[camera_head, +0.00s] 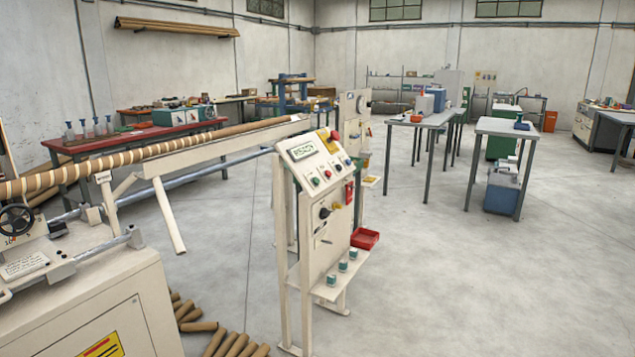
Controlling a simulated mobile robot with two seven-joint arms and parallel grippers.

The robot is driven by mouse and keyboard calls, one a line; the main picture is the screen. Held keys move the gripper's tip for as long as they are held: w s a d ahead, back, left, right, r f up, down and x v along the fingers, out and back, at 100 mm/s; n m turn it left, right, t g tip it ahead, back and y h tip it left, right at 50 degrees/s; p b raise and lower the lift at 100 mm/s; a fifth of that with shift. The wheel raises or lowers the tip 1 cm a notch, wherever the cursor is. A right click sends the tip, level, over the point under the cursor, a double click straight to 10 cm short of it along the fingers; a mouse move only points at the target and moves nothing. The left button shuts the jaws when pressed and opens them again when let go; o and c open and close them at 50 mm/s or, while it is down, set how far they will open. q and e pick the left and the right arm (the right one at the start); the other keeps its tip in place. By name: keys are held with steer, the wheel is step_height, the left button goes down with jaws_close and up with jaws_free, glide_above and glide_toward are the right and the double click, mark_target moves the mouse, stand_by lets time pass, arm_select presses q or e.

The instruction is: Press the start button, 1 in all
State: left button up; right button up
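The control panel (306,165) stands upright on a cream stand near the middle of the head view. A small lit display sits at its top, with text too small to read surely. Below it is a row of small round buttons, among them a green button (314,181) and a red button (327,174). Their labels are too small to read, so I cannot tell which is the start button. A larger red mushroom knob (335,136) sits at the panel's top right. Neither of my grippers is in view.
The cream winder machine (85,300) fills the lower left, with a long striped paper tube (150,151) running towards the panel. Cut brown tubes (215,342) lie on the floor. A red tray (365,238) is on the panel's right side. Floor to the right is open.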

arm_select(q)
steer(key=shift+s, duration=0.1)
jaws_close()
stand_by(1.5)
